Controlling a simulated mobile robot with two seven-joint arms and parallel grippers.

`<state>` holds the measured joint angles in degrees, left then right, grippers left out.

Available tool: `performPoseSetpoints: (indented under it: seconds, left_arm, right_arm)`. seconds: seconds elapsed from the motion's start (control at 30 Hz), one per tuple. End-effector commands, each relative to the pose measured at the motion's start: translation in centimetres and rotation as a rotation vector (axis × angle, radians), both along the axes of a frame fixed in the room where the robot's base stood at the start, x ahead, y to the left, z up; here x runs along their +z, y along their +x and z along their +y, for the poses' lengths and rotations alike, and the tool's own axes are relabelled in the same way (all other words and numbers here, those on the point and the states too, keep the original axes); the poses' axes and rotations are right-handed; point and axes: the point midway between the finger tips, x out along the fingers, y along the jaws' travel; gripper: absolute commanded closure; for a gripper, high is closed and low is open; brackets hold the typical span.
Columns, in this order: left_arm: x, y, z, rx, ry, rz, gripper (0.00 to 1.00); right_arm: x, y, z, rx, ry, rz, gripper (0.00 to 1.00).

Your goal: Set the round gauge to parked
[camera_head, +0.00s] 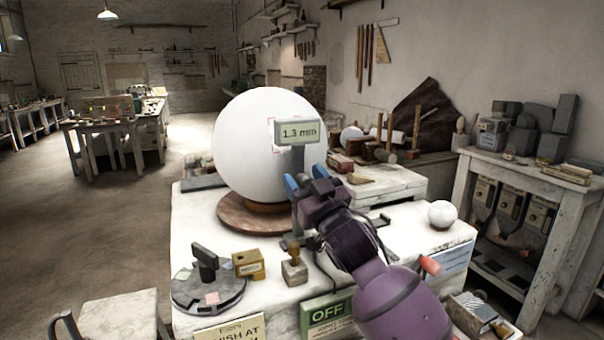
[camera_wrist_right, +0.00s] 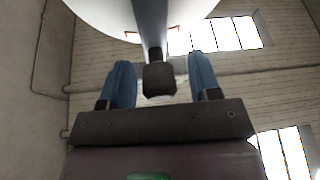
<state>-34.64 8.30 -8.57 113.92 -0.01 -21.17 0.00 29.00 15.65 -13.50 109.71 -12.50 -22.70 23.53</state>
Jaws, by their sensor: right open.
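A gauge with a small display (camera_head: 297,132) reading "1.3 mm" stands on a grey post (camera_head: 298,160) in front of a large white plaster sphere (camera_head: 250,135). My right gripper (camera_head: 306,179) is at this post, its blue fingers apart. In the wrist view, a dark bar (camera_wrist_right: 150,22) ending in a black block (camera_wrist_right: 159,79) lies between the open fingers of my right gripper (camera_wrist_right: 163,82), with gaps on both sides. The post's lower part is largely hidden behind my gripper. My left gripper is not in view.
The sphere rests on a round wooden base (camera_head: 236,217) on the white bench. A dark round plate with a lever (camera_head: 208,288), a brass-coloured box (camera_head: 248,264) and a small stamp-like block (camera_head: 294,270) stand front left. A small white ball (camera_head: 442,214) sits at right. An "OFF" sign (camera_head: 327,312) hangs in front.

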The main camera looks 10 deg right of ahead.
Motion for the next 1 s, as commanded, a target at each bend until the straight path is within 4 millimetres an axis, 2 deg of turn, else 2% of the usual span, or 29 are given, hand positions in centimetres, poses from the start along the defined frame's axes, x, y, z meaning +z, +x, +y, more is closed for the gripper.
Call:
performPoseSetpoints:
  seconds: [0.17, 0.47, 0.57, 0.83, 0.87, 1.0]
  left_arm:
    - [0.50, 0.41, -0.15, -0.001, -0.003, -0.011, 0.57]
    - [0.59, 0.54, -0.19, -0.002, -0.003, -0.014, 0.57]
    - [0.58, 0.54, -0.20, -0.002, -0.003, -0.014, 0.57]
    - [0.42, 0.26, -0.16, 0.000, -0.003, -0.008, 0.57]
    - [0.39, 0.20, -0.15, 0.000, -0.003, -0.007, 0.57]
    - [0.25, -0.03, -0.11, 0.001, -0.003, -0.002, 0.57]
  right_arm:
    - [0.47, 1.03, 0.35, 0.000, 0.000, 0.000, 0.43]
    - [0.52, 1.19, 0.38, 0.000, 0.000, 0.000, 0.43]
    - [0.51, 1.19, 0.38, 0.000, 0.000, 0.000, 0.55]
    - [0.49, 1.17, 0.41, 0.001, 0.000, 0.000, 0.97]
    - [0.49, 1.17, 0.42, 0.001, 0.000, 0.000, 1.00]
    - [0.46, 1.18, 0.45, 0.002, -0.001, 0.000, 1.00]
